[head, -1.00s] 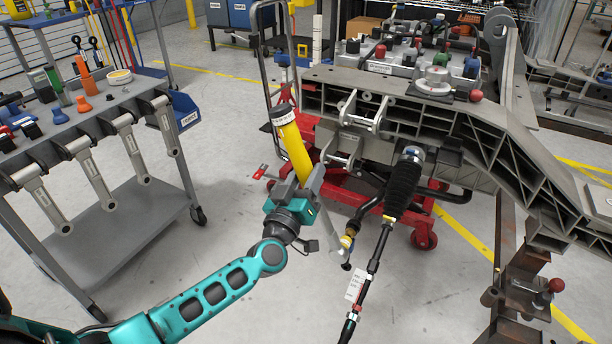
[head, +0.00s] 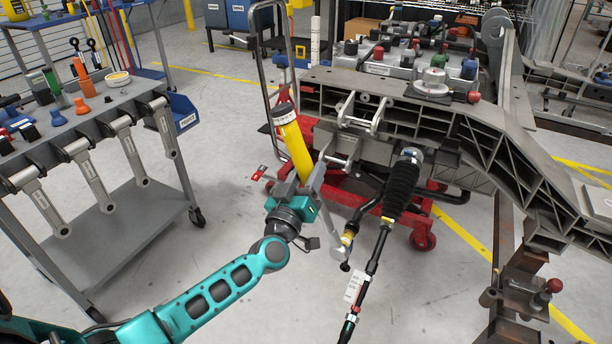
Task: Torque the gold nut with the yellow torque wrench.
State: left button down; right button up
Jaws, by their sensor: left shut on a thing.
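The yellow torque wrench (head: 293,146) is tilted, its yellow handle up and its grey shaft running down to the right. My left gripper (head: 303,192) is shut on it just below the yellow handle. The wrench's lower end is at the gold nut (head: 348,238), on the end of a dark bent pipe below the chassis. The two overlap in the picture; I cannot tell whether the wrench head is seated around the nut or only beside it. My right gripper is not in view.
The grey chassis (head: 480,150) stands behind and to the right, over a red wheeled stand (head: 422,237). A black ribbed strut with a hose (head: 400,190) hangs close right of the nut. A grey tool cart (head: 130,215) stands left. Floor between cart and stand is clear.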

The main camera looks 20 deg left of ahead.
pick_arm(q)
jog(key=shift+w+r, duration=0.25)
jog(key=shift+w, duration=0.2)
jog(key=shift+w+r, duration=0.1)
dwell(0.4)
jog(key=shift+d+r+m+p, duration=0.3)
jog(key=shift+d+m+p, duration=0.1)
jog(key=shift+d+p, duration=0.3)
jog(key=shift+d, duration=0.15)
jog(key=shift+d+r+m+p, duration=0.2)
jog(key=shift+d+m+p, duration=0.1)
jog(key=shift+p, duration=0.05)
jog(key=shift+d+h, duration=0.3)
jog(key=shift+d, duration=0.05)
jog(key=shift+d+m+p, duration=0.1)
jog(key=shift+m+p, duration=0.2)
